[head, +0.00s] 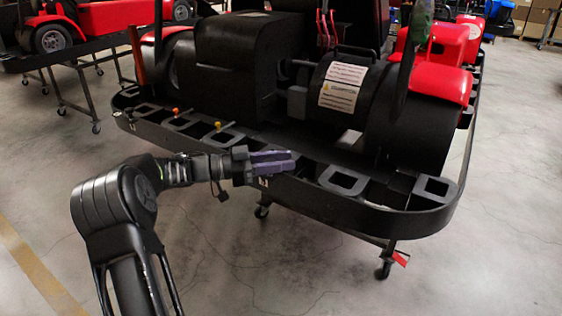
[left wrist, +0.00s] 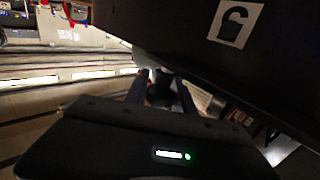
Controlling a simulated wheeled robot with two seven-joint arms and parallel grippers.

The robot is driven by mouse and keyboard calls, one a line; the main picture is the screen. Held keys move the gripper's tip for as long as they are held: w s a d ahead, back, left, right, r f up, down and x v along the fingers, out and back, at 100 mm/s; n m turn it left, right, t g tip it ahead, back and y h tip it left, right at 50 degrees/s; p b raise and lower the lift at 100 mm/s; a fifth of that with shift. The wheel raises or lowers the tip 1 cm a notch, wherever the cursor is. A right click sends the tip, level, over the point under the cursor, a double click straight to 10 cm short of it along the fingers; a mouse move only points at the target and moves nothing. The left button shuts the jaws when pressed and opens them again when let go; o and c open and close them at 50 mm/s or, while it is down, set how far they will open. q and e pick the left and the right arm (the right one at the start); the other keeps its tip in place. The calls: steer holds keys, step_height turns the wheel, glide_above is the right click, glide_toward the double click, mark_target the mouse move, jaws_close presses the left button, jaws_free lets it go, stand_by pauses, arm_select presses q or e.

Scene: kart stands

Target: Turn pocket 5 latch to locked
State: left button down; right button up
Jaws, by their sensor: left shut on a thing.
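The kart's black bumper rail (head: 350,212) has a row of square pockets along its top. My left gripper (head: 292,160), with purple-grey fingers, reaches over the rail's front edge near the middle of the row. In the left wrist view, its two fingers (left wrist: 161,90) are shut on a small dark thing between them, which looks like a latch knob. Its turn angle is too dark to tell. In the head view, the fingers hide the held thing. My right gripper is out of view.
An orange knob (head: 176,111) and a yellow-orange knob (head: 218,125) stand on the rail to the left. An empty square pocket (head: 343,181) lies right of the gripper, another (head: 436,189) at the corner. The black kart body (head: 235,70) rises behind. The floor in front is clear.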

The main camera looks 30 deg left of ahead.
arm_select(q)
steer(key=shift+r, duration=0.2)
steer(key=c, duration=1.1)
jaws_free()
steer(key=shift+w+f, duration=0.1)
steer(key=shift+s+a+f, duration=0.1)
steer(key=shift+s+a, duration=0.35)
steer(key=p+v, duration=0.1)
steer(key=v, duration=0.5)
steer(key=shift+s, duration=0.25)
steer(key=shift+a, duration=0.2)
